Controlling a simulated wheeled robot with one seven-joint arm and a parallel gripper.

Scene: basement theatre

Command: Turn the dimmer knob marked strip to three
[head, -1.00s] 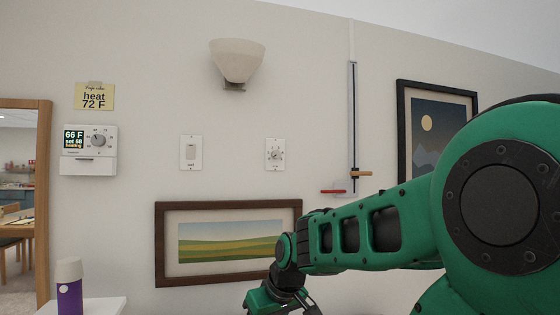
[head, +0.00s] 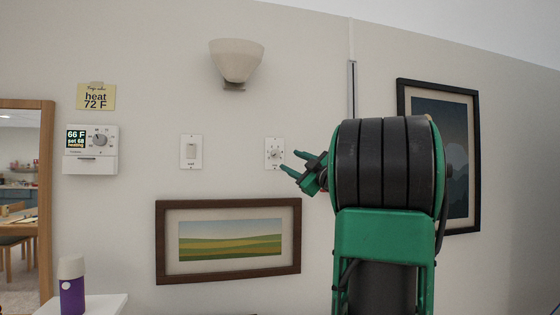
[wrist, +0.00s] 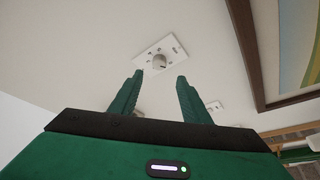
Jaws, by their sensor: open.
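The dimmer knob (head: 275,154) sits on a white wall plate to the right of the light switch in the head view. It also shows in the wrist view (wrist: 159,61), a round pale knob with small marks around it. The marks are too small to read. My gripper (head: 291,162) is open and empty, its two green fingers pointing left toward the plate's right edge. In the wrist view its fingertips (wrist: 160,76) lie apart, just below the knob in the picture, with the knob between their lines and not touched.
A white switch plate (head: 191,152) is left of the dimmer. A framed landscape (head: 230,241) hangs below, a wall lamp (head: 236,61) above. A thermostat (head: 91,150) is at left. A dark framed picture (head: 470,219) is partly behind my arm. A purple bottle (head: 72,290) stands lower left.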

